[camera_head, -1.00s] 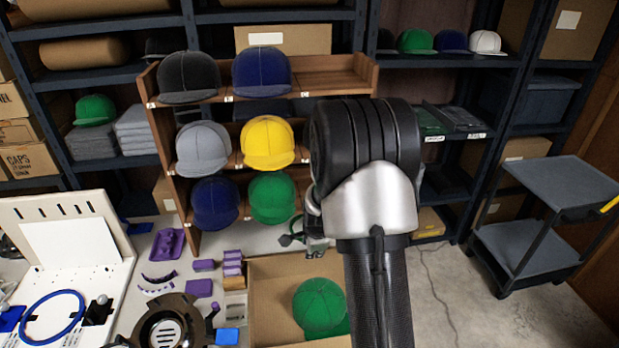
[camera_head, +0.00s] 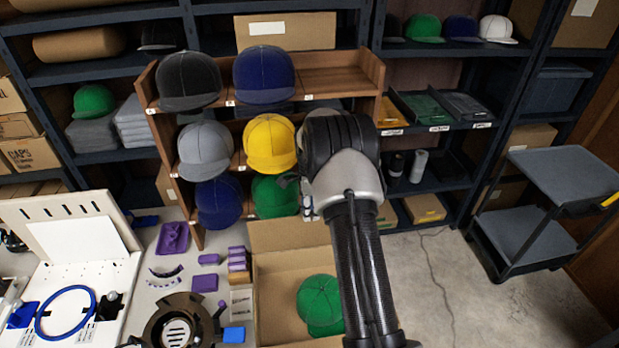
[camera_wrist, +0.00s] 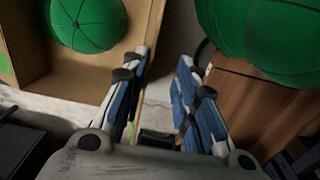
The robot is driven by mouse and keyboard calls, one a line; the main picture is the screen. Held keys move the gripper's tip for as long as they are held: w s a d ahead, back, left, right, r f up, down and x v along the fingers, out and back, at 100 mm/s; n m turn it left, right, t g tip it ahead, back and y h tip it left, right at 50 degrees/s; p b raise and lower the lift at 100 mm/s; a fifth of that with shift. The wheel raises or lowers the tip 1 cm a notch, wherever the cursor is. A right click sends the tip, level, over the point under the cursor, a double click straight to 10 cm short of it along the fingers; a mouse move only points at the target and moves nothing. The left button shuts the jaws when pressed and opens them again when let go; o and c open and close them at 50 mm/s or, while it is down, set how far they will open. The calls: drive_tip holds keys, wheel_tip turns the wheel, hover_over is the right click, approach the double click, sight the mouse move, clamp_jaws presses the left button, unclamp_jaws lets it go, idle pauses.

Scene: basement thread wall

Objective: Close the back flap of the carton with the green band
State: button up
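The open carton (camera_head: 262,318) stands on the table with a green cap (camera_head: 320,304) inside. Its back flap (camera_head: 288,235) stands up along the far side, partly hidden by my arm. A green patch (camera_wrist: 5,68) shows on the carton at the left edge of the wrist view; I cannot tell if it is the band. My gripper (camera_wrist: 165,65) is open in the wrist view, with blue pads apart. A thin cardboard edge (camera_wrist: 154,80) runs between the fingers; contact cannot be told. In the head view the gripper is mostly hidden behind my arm.
A wooden cap rack (camera_head: 330,85) stands close behind the carton; green caps (camera_wrist: 270,35) are near the right finger. Purple parts (camera_head: 205,284) and a round black fixture (camera_head: 178,325) lie left of the carton. A grey cart (camera_head: 560,180) stands at right.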

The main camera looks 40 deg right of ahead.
wheel_tip(320, 180, up, 11)
drive_tip(key=p, duration=0.1)
drive_tip(key=shift+s+a+f+p, duration=0.15)
drive_tip(key=shift+s+p, duration=0.15)
drive_tip(key=shift+p, duration=0.05)
drive_tip(key=shift+c, duration=0.2)
